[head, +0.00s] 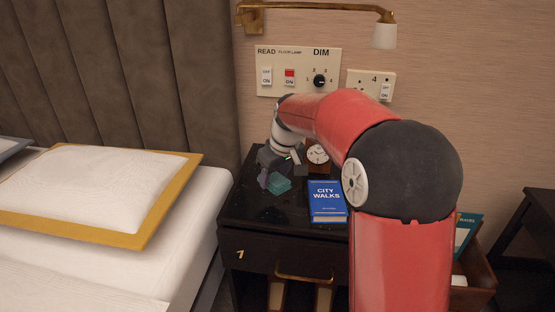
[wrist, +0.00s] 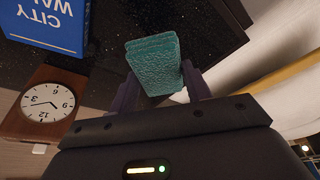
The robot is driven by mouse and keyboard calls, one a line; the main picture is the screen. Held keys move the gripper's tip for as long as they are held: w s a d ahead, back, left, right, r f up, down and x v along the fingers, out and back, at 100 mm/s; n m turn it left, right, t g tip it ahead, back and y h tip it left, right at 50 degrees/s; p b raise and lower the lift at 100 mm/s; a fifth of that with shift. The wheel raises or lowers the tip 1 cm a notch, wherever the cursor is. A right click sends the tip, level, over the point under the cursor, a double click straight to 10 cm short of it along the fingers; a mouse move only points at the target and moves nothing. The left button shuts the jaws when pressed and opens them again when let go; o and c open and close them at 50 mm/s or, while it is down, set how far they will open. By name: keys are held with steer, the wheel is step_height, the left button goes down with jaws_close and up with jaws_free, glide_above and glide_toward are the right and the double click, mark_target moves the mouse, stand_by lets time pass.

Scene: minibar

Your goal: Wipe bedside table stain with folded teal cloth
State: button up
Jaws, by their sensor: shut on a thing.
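The folded teal cloth (wrist: 155,66) is a small thick pad between the two fingers of my gripper (wrist: 160,90) in the wrist view. The gripper is shut on it. In the head view the cloth (head: 280,185) and my gripper (head: 274,177) are over the left part of the dark bedside table (head: 245,200). I cannot tell whether the cloth touches the top. Small pale specks show on the black top in both views; I cannot make out a clear stain. My arm hides part of the table's right side.
A blue "CITY WALKS" book (head: 327,200) lies on the table to the right of the cloth. A wooden clock (head: 317,155) stands behind it. The bed (head: 180,235) is close on the left. A wall lamp (head: 383,35) and switch panel (head: 297,70) are above.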

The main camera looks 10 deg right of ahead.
steer(key=shift+r+p, duration=0.65)
steer(key=shift+r, duration=0.55)
steer(key=shift+s+f, duration=0.1)
